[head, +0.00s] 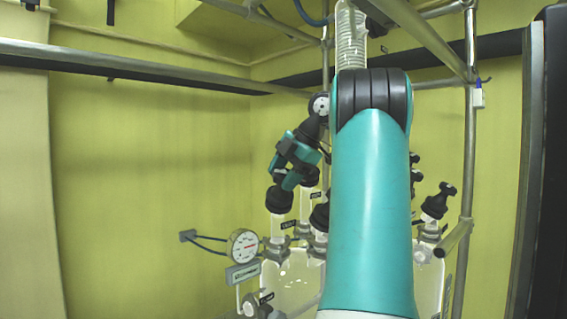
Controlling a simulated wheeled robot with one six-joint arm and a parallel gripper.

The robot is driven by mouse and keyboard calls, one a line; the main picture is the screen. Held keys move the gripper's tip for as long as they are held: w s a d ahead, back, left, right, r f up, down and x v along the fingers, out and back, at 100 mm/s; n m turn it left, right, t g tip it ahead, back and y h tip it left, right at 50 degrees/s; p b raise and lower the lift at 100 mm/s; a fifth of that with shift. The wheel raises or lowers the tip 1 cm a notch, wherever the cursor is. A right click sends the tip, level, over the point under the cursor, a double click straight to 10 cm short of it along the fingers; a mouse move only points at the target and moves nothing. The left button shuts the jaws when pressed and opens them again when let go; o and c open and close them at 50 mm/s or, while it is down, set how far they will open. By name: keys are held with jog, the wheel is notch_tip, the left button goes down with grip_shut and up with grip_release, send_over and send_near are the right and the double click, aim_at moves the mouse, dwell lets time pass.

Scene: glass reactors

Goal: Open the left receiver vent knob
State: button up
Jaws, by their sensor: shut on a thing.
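The left receiver vent knob (279,201) is black and sits on top of a clear glass neck at the left of the glassware. My gripper (286,181), teal and black, reaches down to it from above and is tilted. Its jaws are shut on the upper part of the knob, which they partly hide. The knob's exact turn angle cannot be told from here. The glass receiver (290,285) stands below, partly hidden by my arm.
More black knobs stand close by, one to the right (320,217) and one at far right (437,201). A round pressure gauge (244,246) is at the lower left. Metal frame poles (466,150) flank the glassware. The space before the left wall is clear.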

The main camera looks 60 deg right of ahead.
jog(key=n+g+p, duration=0.2)
jog(key=n, duration=0.2)
jog(key=shift+y, duration=0.3)
jog(key=shift+n+g+p, duration=0.3)
jog(key=shift+n, duration=0.1)
jog(key=shift+f, duration=0.1)
jog(key=o, duration=0.9)
jog(key=p+v, duration=0.7)
jog(key=shift+r, duration=0.3)
